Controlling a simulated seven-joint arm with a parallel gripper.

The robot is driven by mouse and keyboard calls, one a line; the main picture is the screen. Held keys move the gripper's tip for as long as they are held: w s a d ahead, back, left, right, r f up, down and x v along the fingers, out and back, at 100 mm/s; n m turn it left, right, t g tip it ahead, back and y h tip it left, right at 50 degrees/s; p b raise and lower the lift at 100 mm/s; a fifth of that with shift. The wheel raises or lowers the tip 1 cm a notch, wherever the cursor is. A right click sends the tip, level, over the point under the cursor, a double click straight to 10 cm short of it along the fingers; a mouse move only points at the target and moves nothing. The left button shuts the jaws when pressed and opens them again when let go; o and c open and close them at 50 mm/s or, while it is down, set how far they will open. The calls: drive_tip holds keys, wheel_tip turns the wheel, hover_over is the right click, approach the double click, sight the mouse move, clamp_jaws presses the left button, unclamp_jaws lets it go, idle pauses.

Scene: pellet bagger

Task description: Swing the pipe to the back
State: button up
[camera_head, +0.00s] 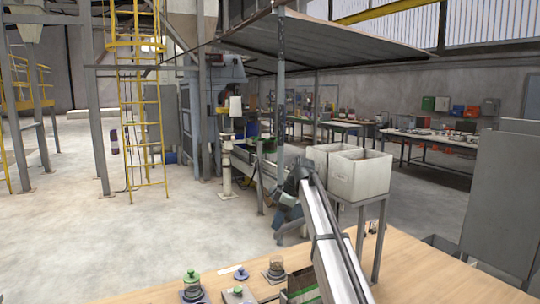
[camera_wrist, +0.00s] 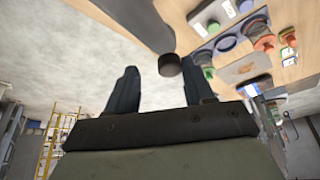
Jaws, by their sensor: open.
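My gripper (camera_wrist: 161,68) is in the wrist view, with its two dark fingers apart and nothing held between them. A grey bar (camera_wrist: 143,22) comes in from the top edge of that view, and a black round end (camera_wrist: 169,65) shows near its tip, by the gap between the fingers. I cannot tell whether this bar is the pipe or whether it touches the fingers. In the head view, a long silver member with a dark strap, apparently my arm, reaches from the bottom up to a dark joint. My fingers cannot be made out clearly there.
A wooden bench (camera_head: 425,270) spans the front. A green-topped jar (camera_head: 192,281) and other small items stand on its left. Two pale bins (camera_head: 359,175) stand beyond the arm. A roof post (camera_head: 281,85) rises behind it. Open floor (camera_head: 150,225) lies left.

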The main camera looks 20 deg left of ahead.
drive_tip(key=shift+m, duration=0.3)
drive_tip(key=v, duration=0.7)
drive_tip(key=shift+w+r, duration=0.35)
drive_tip(key=w+a+r+t+y, duration=0.2)
drive_tip(key=w+a+r+t, duration=0.2)
drive_tip(key=r, duration=0.2)
drive_tip(key=w+a+r+n+t+y, duration=0.1)
drive_tip(key=w+a+r+t+y, duration=0.1)
drive_tip(key=w+a+r+t, duration=0.3)
drive_tip(key=shift+r+n, duration=0.3)
drive_tip(key=shift+r, duration=0.9)
